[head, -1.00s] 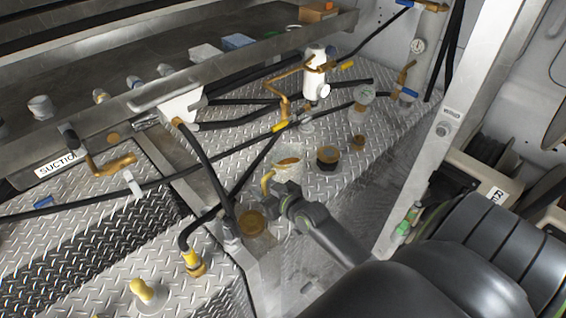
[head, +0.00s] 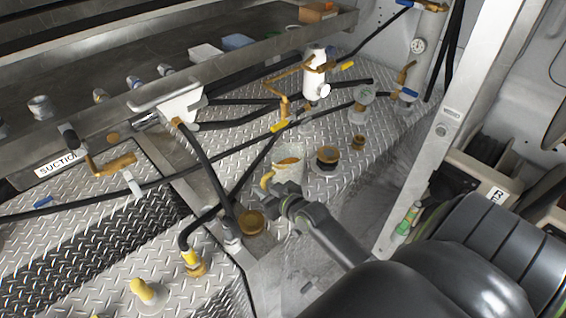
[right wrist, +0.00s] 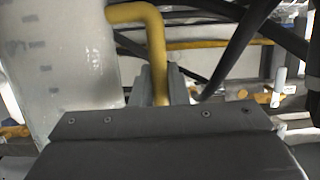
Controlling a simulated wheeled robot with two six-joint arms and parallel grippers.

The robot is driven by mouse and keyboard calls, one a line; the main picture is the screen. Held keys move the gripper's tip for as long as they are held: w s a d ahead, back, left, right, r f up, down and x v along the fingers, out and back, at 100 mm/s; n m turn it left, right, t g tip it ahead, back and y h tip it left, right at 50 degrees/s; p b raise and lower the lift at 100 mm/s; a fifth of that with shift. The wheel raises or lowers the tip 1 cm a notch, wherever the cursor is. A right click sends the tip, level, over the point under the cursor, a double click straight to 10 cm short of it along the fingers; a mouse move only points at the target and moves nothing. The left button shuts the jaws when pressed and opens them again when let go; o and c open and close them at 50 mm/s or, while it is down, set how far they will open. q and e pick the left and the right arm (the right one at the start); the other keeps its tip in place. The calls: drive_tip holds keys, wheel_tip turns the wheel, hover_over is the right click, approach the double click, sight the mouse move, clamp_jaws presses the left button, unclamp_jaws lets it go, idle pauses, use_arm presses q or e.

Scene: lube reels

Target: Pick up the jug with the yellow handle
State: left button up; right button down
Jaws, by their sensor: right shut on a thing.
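The jug (head: 290,174) is a pale, translucent container with a yellow handle (head: 266,179) on its left side. It stands out near the middle of the head view, above the diamond-plate deck's near edge. My right gripper (head: 279,191) is at the handle. In the right wrist view the jug's marked wall (right wrist: 62,65) fills the left side, and the curved yellow handle (right wrist: 156,50) runs down into my jaws (right wrist: 160,90), which are shut on it. The jug's underside is hidden, so I cannot tell whether it touches the deck. My left gripper is not in view.
A dark-collared brass cap (head: 327,157) is close right of the jug. Another brass cap (head: 251,222) is at its lower left. Black hoses (head: 208,175) cross the deck on the left. A metal post (head: 424,150) rises at the right.

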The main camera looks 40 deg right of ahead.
sight(263, 177)
idle(0.7)
drive_tip(key=shift+r, duration=0.1)
drive_tip(key=shift+w+r, duration=0.1)
drive_tip(key=shift+r, duration=0.05)
drive_tip(key=shift+r, duration=0.3)
wheel_tip(263, 177, up, 9)
drive_tip(key=shift+r, duration=0.1)
idle(0.4)
